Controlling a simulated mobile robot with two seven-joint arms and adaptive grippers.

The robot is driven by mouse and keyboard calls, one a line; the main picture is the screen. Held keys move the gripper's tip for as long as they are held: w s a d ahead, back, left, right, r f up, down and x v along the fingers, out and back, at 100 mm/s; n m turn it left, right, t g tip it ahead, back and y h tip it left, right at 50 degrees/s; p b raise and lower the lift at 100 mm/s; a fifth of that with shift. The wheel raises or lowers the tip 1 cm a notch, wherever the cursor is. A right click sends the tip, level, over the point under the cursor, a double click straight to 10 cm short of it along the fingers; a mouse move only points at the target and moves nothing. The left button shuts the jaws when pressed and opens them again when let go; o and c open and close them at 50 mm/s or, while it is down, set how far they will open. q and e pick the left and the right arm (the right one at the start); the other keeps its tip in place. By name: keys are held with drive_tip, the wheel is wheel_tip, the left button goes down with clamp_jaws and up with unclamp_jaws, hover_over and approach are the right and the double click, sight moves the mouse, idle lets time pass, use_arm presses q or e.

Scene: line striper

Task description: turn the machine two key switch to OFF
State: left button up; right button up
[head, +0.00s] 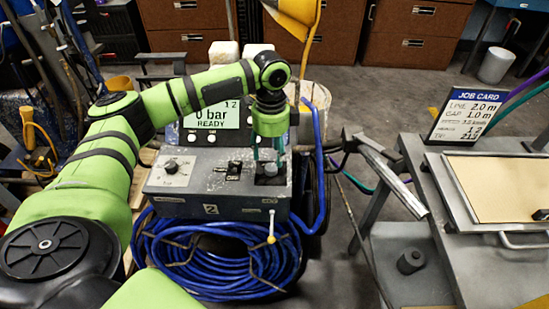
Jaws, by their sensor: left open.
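The machine's grey control box (216,185) stands at the centre of the head view, with a "2" plate (210,209) on its front. Its top panel carries a round dial (172,166) at the left, a black switch (233,172) in the middle and a dark round switch (270,172) at the right. The right one may be the key switch; its key and position marks are not readable. My left gripper (266,160) points down over this right switch, its open fingers beside it. I cannot tell whether they touch it. My right gripper is out of view.
A display (212,116) behind the panel reads "0 bar READY". A coiled blue hose (215,255) hangs below the box, with a yellow-tipped lever (271,238) in front. A grey bench (410,150) with a job card (466,115) stands at the right. Floor shows between them.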

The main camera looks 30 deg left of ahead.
sight(269, 167)
use_arm(q)
drive_tip(key=f, duration=0.3)
drive_tip(key=shift+s+f, duration=0.3)
drive_tip(key=shift+f, duration=0.1)
drive_tip(key=shift+w+f, duration=0.1)
drive_tip(key=shift+f, duration=0.35)
drive_tip(key=c, duration=0.9)
clamp_jaws()
drive_tip(key=shift+p, duration=0.45)
drive_tip(key=n+p, duration=0.4)
drive_tip(key=p, duration=0.2)
drive_tip(key=n+p, duration=0.4)
drive_tip(key=p, duration=0.3)
drive_tip(key=shift+s+r+n, duration=0.2)
drive_tip(key=shift+n, duration=0.1)
drive_tip(key=n+p, duration=0.2)
drive_tip(key=p, duration=0.1)
drive_tip(key=shift+f+n, duration=0.2)
drive_tip(key=shift+n, duration=0.5)
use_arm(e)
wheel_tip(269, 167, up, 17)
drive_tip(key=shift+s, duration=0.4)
use_arm(q)
drive_tip(key=shift+f, duration=0.15)
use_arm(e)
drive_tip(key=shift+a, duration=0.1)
